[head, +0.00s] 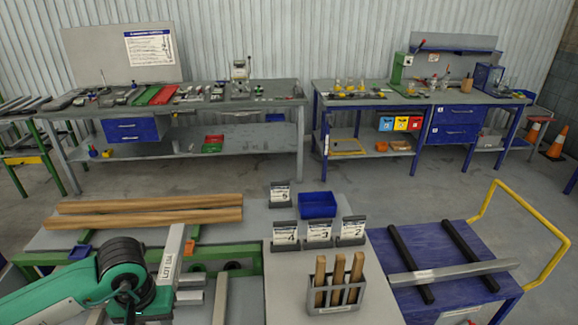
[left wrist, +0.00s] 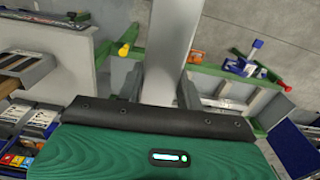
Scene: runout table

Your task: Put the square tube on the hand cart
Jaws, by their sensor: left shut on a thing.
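A light grey square tube (head: 172,256) with a "LOT 10A" label is beside my left arm in the head view, over the green-framed table. In the left wrist view the tube (left wrist: 172,45) runs away from my left gripper (left wrist: 158,90), which is shut on it. The fingers are mostly hidden in the head view by my own arm. The blue hand cart (head: 440,235) with its yellow handle stands at the right. A grey bar (head: 455,271) with a label lies across two black strips on its deck. My right gripper is not in view.
Two wooden beams (head: 150,210) lie on the table at the left. Some cart deck is bare.

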